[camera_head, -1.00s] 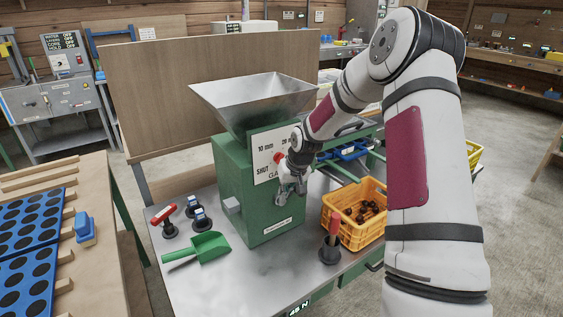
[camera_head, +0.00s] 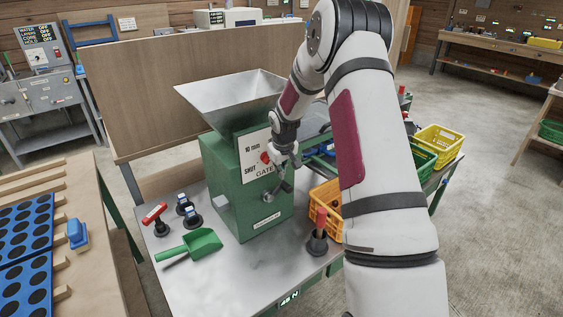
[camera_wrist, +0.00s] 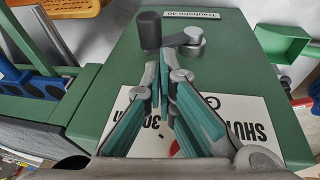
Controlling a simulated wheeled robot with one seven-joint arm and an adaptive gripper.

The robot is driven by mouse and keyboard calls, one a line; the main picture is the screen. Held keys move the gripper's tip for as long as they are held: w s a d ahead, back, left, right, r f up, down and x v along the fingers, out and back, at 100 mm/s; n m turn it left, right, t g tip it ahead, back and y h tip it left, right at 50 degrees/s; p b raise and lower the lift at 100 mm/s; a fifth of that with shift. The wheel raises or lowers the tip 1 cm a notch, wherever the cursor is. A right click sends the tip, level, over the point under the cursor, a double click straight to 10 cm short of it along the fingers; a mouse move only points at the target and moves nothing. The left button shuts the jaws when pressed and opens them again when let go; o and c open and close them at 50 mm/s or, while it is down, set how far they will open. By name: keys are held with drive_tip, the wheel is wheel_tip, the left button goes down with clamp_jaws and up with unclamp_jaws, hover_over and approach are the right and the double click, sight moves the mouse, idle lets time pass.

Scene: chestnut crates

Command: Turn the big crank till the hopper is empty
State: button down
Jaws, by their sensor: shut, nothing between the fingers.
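The green machine (camera_head: 226,190) stands on the metal bench with a flared metal hopper (camera_head: 232,105) on top. The hopper's visible inner walls are bare; its bottom is hidden. The crank (camera_head: 270,197) is on the front face, below the gate plate (camera_head: 254,158) with its red knob. In the wrist view the crank's dark round handle (camera_wrist: 149,30) stands to the left of its grey hub. My gripper (camera_head: 294,160) is in front of the machine, above the crank. Its fingertips (camera_wrist: 158,68) are together and empty, close to the handle but apparently not around it.
An orange crate (camera_head: 326,197) sits right of the machine, partly behind my arm. A red-handled tool (camera_head: 319,222) stands in a dark holder in front. A green scoop (camera_head: 201,242) and small knobbed pieces lie left. Green (camera_head: 422,157) and yellow crates stand farther right.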

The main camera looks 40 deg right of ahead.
sight(288, 184)
drive_tip(key=f, duration=0.1)
drive_tip(key=d+f, duration=0.1)
drive_tip(key=f, duration=0.2)
drive_tip(key=shift+w+d+f, duration=0.1)
drive_tip(key=shift+d+f, duration=0.15)
drive_tip(key=shift+d, duration=0.15)
drive_tip(key=shift+d+f+y, duration=0.1)
drive_tip(key=shift+d+y, duration=0.2)
drive_tip(key=shift+d+f+y, duration=0.2)
drive_tip(key=shift+d+y, duration=0.05)
drive_tip(key=shift+y, duration=0.05)
drive_tip(key=shift+d+f+m+y+b, duration=0.3)
drive_tip(key=shift+d+f+y+b, duration=0.4)
drive_tip(key=shift+y, duration=0.2)
wheel_tip(288, 184, down, 7)
drive_tip(key=d+y+b, duration=0.2)
drive_tip(key=y+b, duration=0.2)
drive_tip(key=b, duration=0.3)
drive_tip(key=shift+d+m+y+b, duration=0.3)
drive_tip(key=shift+d+y+b, duration=0.1)
drive_tip(key=shift+w+f, duration=0.1)
